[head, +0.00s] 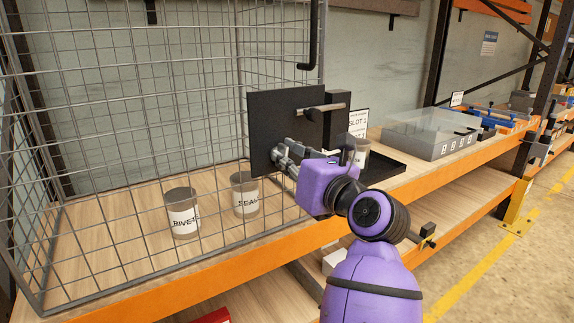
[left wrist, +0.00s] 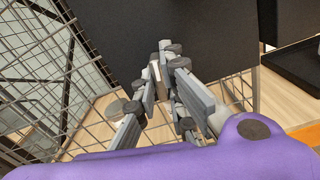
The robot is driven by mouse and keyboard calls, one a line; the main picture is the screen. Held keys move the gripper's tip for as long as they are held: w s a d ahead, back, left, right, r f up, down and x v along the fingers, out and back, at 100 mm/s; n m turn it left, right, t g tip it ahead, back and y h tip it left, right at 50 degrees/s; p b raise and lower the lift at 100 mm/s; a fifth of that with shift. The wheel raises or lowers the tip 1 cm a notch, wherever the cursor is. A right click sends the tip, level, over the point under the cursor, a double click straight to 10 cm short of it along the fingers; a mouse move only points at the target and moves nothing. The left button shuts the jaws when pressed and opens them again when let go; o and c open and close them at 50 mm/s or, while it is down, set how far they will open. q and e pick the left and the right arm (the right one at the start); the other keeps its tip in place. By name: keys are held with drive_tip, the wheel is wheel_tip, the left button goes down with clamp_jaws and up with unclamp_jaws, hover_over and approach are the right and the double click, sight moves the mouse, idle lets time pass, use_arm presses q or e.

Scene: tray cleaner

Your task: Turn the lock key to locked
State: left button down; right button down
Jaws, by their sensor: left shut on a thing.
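The black lock plate (head: 285,112) stands upright on the wire cage, and it fills the upper middle of the left wrist view (left wrist: 125,35). My left gripper (head: 278,153) is at the lower left part of the plate. In the left wrist view its fingertips (left wrist: 167,62) are closed around a small pale piece (left wrist: 155,71), which looks like the lock key. The fingers hide most of this key, so I cannot tell which way it is turned. My right gripper is not in view.
A grey handle bar (head: 322,108) sticks out of the plate above my gripper. Two labelled cups, one marked rivets (head: 182,222) and one seals (head: 245,205), stand behind the cage mesh (head: 110,130). A clear lidded bin (head: 425,133) stands on the orange-edged shelf at right.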

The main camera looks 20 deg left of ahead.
use_arm(q)
drive_tip(key=shift+n+b, duration=0.5)
drive_tip(key=shift+n, duration=0.6)
drive_tip(key=c, duration=1.8)
unclamp_jaws()
drive_tip(key=v, duration=1.2)
